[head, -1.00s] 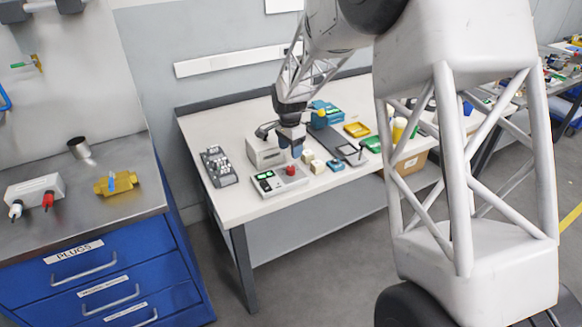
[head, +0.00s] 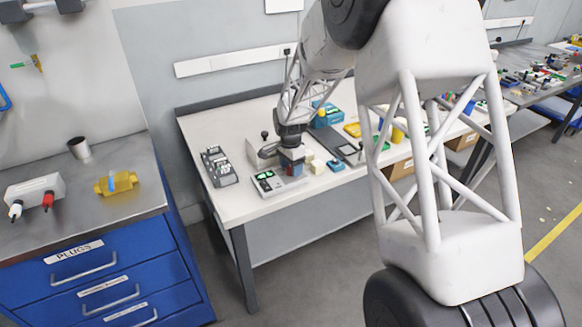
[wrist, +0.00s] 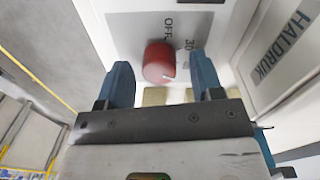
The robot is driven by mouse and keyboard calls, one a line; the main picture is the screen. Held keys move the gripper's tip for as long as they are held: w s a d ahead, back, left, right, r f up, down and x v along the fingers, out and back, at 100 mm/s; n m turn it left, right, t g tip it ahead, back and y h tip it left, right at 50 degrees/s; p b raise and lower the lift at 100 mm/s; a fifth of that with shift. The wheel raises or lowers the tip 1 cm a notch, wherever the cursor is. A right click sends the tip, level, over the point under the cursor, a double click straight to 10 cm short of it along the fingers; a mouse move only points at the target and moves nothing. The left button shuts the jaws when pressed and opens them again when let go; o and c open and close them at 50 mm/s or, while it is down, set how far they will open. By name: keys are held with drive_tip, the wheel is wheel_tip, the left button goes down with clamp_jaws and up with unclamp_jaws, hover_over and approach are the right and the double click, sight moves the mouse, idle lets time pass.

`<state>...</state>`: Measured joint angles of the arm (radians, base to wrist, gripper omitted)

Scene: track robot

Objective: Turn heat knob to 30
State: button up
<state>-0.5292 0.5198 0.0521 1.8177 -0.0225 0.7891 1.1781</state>
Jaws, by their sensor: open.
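The pointer line is toward the lower right of the knob. My gripper (wrist: 162,80) is open, with one blue finger on each side of the knob's near part. I cannot tell whether the fingers touch it. In the head view the white control box (head: 270,184) with a green display lies on the table, and my gripper (head: 292,170) is over its right part, hiding most of the knob.
A white device marked "HALDRUK" (wrist: 285,40) stands close on the right in the wrist view. Pale blocks (head: 318,166) and a blue block (head: 335,165) lie right of the box. A grey rack (head: 219,166) stands to the left. The table front (head: 255,207) is clear.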

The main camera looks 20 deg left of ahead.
drive_tip(key=shift+c, duration=0.2)
drive_tip(key=c, duration=0.9)
drive_tip(key=shift+n, duration=0.4)
drive_tip(key=n, duration=0.9)
drive_tip(key=shift+a, duration=0.1)
drive_tip(key=o, duration=0.9)
